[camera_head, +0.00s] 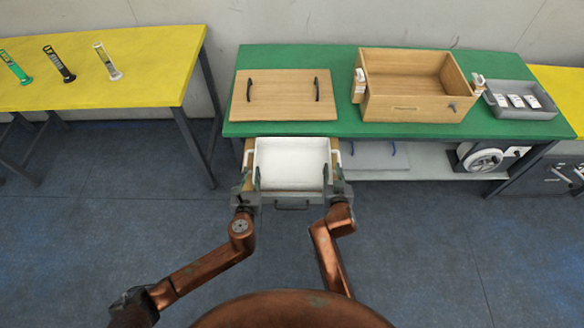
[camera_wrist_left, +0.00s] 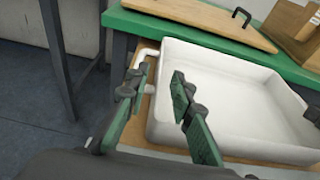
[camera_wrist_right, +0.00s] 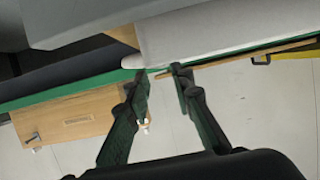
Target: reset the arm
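A white tray (camera_head: 291,182) sits in a pulled-out drawer below the green table. My left gripper (camera_head: 250,182) is at the tray's left side. In the left wrist view its fingers (camera_wrist_left: 157,88) are apart, near the tray's left wall (camera_wrist_left: 157,95), with nothing clearly held. My right gripper (camera_head: 335,180) is at the tray's right side. In the right wrist view its fingers (camera_wrist_right: 160,78) are apart with nothing seen between them, and a pale surface, probably the tray, lies beyond. Contact with the tray cannot be told.
The green table (camera_head: 345,60) carries a wooden panel (camera_head: 270,100) with dark handles, an open wooden box (camera_head: 413,108) and a grey bin (camera_head: 545,105) with several small items. The floor between the tables is clear.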

